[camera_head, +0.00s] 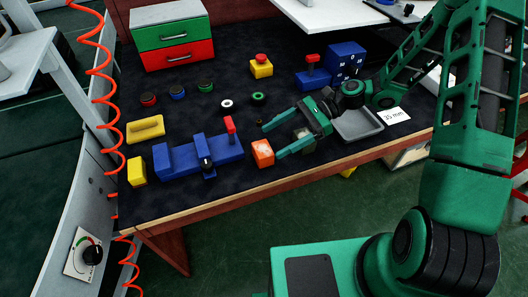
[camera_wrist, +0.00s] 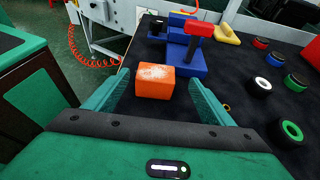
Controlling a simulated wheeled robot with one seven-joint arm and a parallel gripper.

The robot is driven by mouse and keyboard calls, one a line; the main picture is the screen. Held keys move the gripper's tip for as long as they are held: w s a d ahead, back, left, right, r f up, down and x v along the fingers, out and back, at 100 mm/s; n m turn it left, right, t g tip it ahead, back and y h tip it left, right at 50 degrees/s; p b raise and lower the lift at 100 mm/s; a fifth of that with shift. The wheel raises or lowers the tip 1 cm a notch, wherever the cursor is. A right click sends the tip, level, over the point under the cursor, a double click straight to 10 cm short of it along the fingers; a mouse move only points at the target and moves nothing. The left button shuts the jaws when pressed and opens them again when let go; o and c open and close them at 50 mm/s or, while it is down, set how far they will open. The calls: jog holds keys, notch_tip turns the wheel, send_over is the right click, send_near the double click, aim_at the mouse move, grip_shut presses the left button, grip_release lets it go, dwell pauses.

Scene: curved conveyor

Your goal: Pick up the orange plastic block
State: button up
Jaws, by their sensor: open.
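The orange plastic block (camera_head: 262,153) sits on the dark tabletop (camera_head: 200,112), close to its front edge, just right of a blue fixture. Its top looks pale and worn. In the wrist view the orange block (camera_wrist: 155,81) shows ahead, in the space between the two green fingers. My gripper (camera_head: 272,139) is open and empty, low over the table, its fingers pointing left toward the block. In the wrist view my gripper (camera_wrist: 160,88) has one finger on each side of the block. I cannot tell whether either finger touches it.
The blue fixture (camera_head: 182,158) with a red handle (camera_head: 230,125) stands close left of the block. A yellow block (camera_head: 137,172), a green-red drawer box (camera_head: 172,42), a grey tray (camera_head: 360,125) and several coloured rings lie around. The table's middle is fairly clear.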

aim_at(266, 147)
jog(key=x, duration=0.4)
jog(key=shift+s+d+f, duration=0.15)
jog(key=shift+s, duration=0.05)
jog(key=shift+c, duration=0.7)
jog(key=c, duration=1.1)
